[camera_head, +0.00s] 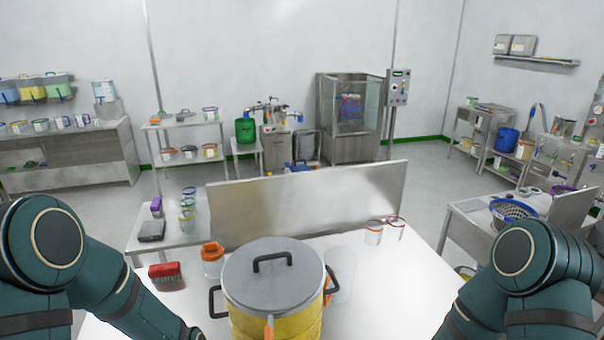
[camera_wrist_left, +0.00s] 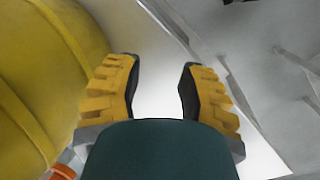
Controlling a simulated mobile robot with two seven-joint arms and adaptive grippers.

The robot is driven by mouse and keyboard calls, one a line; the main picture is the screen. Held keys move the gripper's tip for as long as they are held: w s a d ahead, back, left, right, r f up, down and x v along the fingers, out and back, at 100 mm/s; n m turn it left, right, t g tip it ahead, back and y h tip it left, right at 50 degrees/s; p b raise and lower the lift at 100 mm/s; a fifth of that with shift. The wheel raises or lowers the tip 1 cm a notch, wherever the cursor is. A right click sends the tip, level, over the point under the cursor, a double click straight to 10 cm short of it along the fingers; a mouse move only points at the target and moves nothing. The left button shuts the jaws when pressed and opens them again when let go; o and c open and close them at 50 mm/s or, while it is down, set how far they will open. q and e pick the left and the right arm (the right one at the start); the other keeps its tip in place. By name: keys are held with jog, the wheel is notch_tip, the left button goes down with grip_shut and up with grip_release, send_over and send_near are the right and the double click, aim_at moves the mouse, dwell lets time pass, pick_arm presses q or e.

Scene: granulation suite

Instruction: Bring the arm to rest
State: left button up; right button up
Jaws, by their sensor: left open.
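My left gripper (camera_wrist_left: 160,78) shows in the left wrist view, its two yellow ridged fingers apart with nothing between them. A yellow round vessel (camera_wrist_left: 38,85) is close beside it on the left of that view; I cannot tell whether they touch. In the head view my left arm (camera_head: 110,280) reaches down past the lower edge, and its gripper is out of frame. My right arm (camera_head: 530,275) is bent at the lower right, its gripper also out of frame. The yellow vessel (camera_head: 290,322) stands on the white table with a grey handled lid (camera_head: 272,272) on it.
On the white table (camera_head: 400,290) are a red brush (camera_head: 166,276), an orange-capped jar (camera_head: 212,262), a clear container (camera_head: 341,272) and two small tubs (camera_head: 374,232). A metal panel (camera_head: 310,205) stands along its back edge.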

pick_arm(q)
jog(key=s+d+f+m+g+h, duration=0.1)
jog(key=s+d+f+m, duration=0.15)
jog(key=s+f, duration=0.4)
jog(key=s+d+f+m, duration=0.2)
jog(key=s+f+m, duration=0.25)
jog(key=s, duration=0.25)
jog(key=w+d+f+m+t+b, duration=0.1)
jog(key=w+f+b, duration=0.4)
jog(key=b, duration=0.5)
jog(key=shift+w+d+t, duration=0.4)
jog(key=shift+w+t, duration=0.1)
jog(key=shift+w, duration=0.55)
pick_arm(e)
notch_tip(320, 180, down, 11)
jog(key=shift+s+a, duration=0.25)
jog(key=shift+s, duration=0.05)
pick_arm(q)
jog(key=shift+a, duration=0.1)
pick_arm(e)
jog(key=shift+a+r, duration=0.1)
